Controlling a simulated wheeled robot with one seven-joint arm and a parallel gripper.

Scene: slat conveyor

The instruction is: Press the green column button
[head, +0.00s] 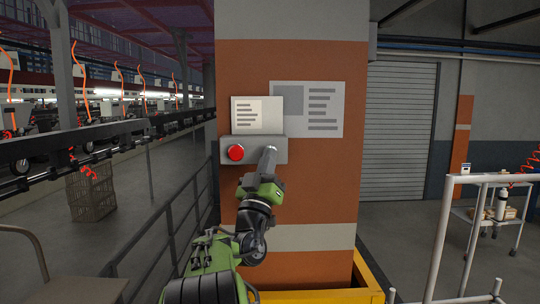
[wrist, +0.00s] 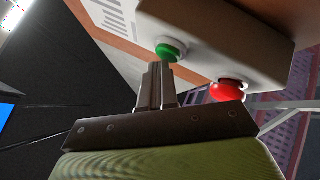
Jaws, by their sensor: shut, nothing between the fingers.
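The grey button box (head: 225,158) is mounted on the orange and grey column (head: 300,195). Its red button (head: 236,152) shows on the left of the box in the head view; the green button is hidden there behind my gripper (head: 269,150). In the wrist view the green button (wrist: 171,50) stands out from the box (wrist: 215,30), with the red button (wrist: 229,91) to its right. My gripper (wrist: 158,68) is shut and empty. Its fingertips are just in front of the green button, very close to it; I cannot tell whether they touch.
A white label (head: 257,115) and a grey notice (head: 325,110) are on the column above the box. A dark railing (head: 160,235) runs on the left, a pale metal rail (head: 440,240) on the right. A yellow guard (head: 368,275) surrounds the column's base.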

